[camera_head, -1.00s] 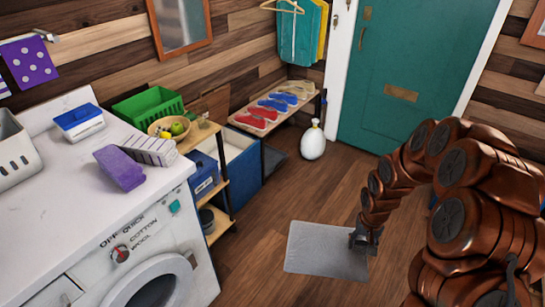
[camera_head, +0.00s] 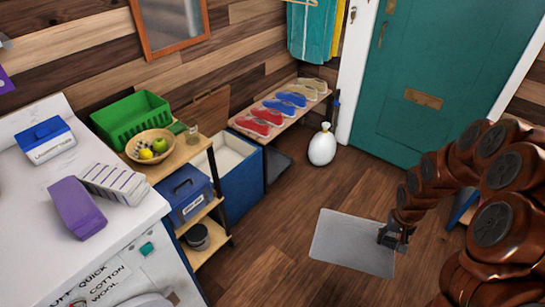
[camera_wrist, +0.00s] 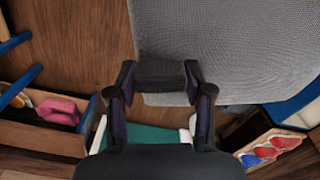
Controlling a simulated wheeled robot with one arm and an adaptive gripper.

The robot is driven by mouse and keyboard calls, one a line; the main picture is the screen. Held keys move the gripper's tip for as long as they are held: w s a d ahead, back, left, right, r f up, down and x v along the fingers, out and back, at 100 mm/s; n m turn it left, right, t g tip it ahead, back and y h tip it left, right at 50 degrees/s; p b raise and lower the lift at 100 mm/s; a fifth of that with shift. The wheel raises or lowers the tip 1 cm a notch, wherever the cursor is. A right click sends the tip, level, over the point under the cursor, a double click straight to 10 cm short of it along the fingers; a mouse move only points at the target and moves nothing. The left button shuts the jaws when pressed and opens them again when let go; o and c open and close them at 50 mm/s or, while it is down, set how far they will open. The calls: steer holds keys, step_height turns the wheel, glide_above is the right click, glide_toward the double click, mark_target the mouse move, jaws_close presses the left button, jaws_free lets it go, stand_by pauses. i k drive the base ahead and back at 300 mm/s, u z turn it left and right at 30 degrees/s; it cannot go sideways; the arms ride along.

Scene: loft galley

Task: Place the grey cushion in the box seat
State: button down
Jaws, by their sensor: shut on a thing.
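The grey cushion (camera_head: 350,245) is a thin, flat square in the head view, right of the middle and in front of the floor. My gripper (camera_head: 394,236) is shut on its right edge. In the wrist view the cushion (camera_wrist: 225,45) reaches away from my gripper (camera_wrist: 160,84), filling the top right. The box seat, apparently the blue box (camera_head: 243,183) with a pale inside, stands by the wall left of the cushion. Its wooden lid (camera_head: 210,105) appears raised against the wall. The shelf partly hides the box. I see no cushion inside the visible part.
A wooden shelf unit (camera_head: 207,214) with a green basket (camera_head: 130,118) on top stands before the box. A shoe bench (camera_head: 285,115) and white vase (camera_head: 322,147) are beyond it. A white washer (camera_head: 125,220) is at left. Floor between is clear.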

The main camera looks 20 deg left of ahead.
mark_target(224, 171)
steer(key=i, duration=1.45)
steer(key=u, duration=1.95)
